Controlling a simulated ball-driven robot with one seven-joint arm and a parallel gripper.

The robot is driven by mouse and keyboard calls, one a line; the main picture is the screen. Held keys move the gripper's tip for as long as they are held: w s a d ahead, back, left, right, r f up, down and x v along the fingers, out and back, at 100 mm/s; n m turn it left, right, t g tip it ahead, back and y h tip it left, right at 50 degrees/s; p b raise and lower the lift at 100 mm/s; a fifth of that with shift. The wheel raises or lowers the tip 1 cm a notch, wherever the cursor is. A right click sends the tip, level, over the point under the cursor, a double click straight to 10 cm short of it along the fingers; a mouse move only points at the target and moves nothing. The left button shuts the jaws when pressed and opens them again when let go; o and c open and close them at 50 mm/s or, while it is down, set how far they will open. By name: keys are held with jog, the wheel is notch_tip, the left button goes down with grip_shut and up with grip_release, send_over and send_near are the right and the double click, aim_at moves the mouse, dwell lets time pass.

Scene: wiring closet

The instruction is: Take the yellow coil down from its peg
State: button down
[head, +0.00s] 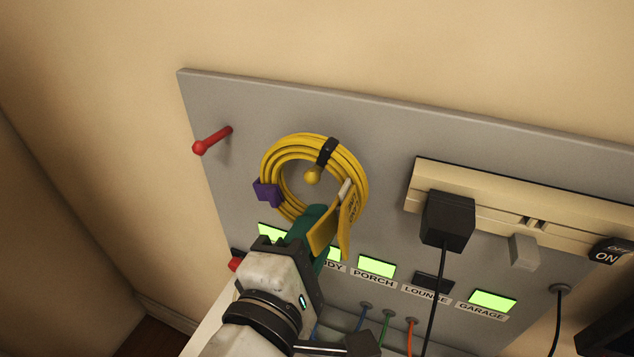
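The yellow coil (350,163) hangs against the grey board in the head view, looped around a yellow-tipped peg (313,176). A black strap (327,151) wraps its top, a purple clip (267,192) sits on its left side, and yellow tags (347,216) hang at its lower right. My gripper (314,214) reaches up from below to the coil's lower edge. Its green fingers overlap the bottom of the loop in the picture. The fingers and tags hide the lowest strands, so I cannot tell whether the fingers are closed on them.
A red peg (212,140) sticks out of the grey board (390,125) at the upper left. To the right are a beige power strip (485,216) with a black plug (447,220) and an ON/OFF switch (608,252). Labelled green indicators (376,267) and coloured cables (386,328) lie below.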

jog(key=p+v, duration=0.2)
jog(key=v, duration=0.6)
jog(key=shift+s+a+f, duration=0.15)
jog(key=shift+s+f, duration=0.1)
jog(key=shift+s, duration=0.15)
jog(key=shift+w+f, duration=0.1)
dwell(0.6)
